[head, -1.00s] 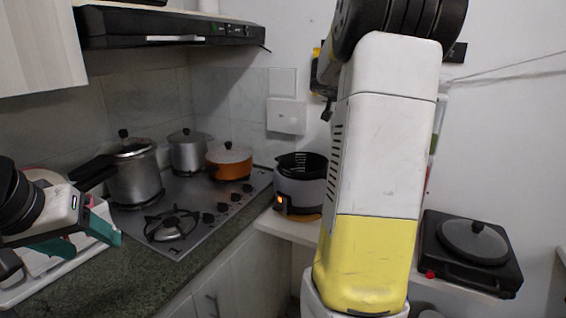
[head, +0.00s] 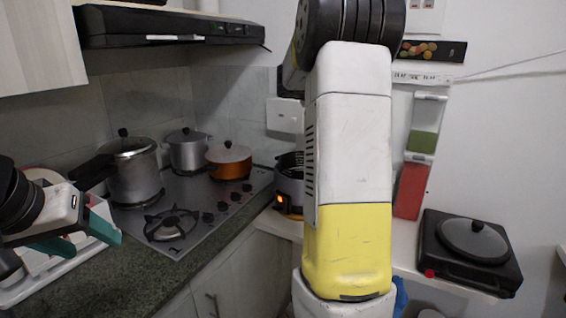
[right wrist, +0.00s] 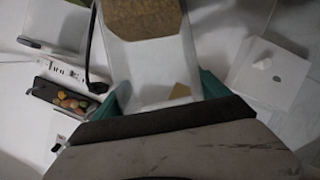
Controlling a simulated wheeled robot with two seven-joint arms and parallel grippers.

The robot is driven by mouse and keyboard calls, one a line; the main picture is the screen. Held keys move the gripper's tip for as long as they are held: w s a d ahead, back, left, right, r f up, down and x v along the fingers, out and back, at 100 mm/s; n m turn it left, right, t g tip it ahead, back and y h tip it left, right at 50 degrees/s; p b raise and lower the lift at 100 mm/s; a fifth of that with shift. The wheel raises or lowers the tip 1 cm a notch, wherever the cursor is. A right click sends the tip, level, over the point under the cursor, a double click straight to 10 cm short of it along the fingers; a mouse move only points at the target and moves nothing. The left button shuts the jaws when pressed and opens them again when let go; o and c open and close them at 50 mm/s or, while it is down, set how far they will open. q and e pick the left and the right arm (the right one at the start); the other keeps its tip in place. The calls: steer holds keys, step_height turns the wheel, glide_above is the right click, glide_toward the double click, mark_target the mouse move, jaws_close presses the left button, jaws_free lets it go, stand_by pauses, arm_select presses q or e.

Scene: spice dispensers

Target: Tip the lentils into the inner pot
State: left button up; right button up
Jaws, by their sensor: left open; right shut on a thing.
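In the right wrist view my right gripper (right wrist: 162,94) has its teal fingers shut on a clear container. The lentil container (right wrist: 150,65) has brown contents at its far end and a small brown patch near the fingers. In the head view my right arm hides this gripper and the container. The cooker (head: 288,192), with an orange light, stands on the white counter, partly behind my right arm. The black rim of the inner pot (head: 290,160) shows only in part; its inside is hidden. My left gripper (head: 86,236) is open and empty at the far left.
A stove (head: 185,215) bears two steel pots and an orange pot (head: 229,161). Wall dispensers with green (head: 422,142) and red (head: 411,190) contents hang right of my arm. A black hotplate (head: 468,250) stands at right. A range hood (head: 170,27) hangs above.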

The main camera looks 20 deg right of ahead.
steer(key=shift+w+a+f+n+g+h, duration=0.3)
steer(key=shift+w+a+f+n+h, duration=0.25)
steer(key=shift+n, duration=0.35)
steer(key=shift+r+n+h, duration=0.35)
steer(key=shift+r+n, duration=0.05)
steer(key=shift+n, duration=0.2)
steer(key=shift+f+n+h, duration=0.3)
steer(key=shift+f+n, duration=0.3)
steer(key=shift+f, duration=0.25)
steer(key=shift+f, duration=0.1)
steer(key=shift+w+f+g, duration=0.1)
steer(key=shift+f+g, duration=0.05)
steer(key=shift+g, duration=0.15)
steer(key=shift+w+a+f+n+h, duration=0.2)
steer(key=shift+f+n+h, duration=0.2)
steer(key=shift+n, duration=0.4)
steer(key=shift+w+a+f+n+h, duration=0.3)
steer(key=shift+w+a+f+n, duration=0.1)
steer(key=shift+w+a+n, duration=0.3)
steer(key=shift+f, duration=0.2)
steer(key=shift+a+f+n+p, duration=0.1)
steer(key=shift+f+n+p, duration=0.2)
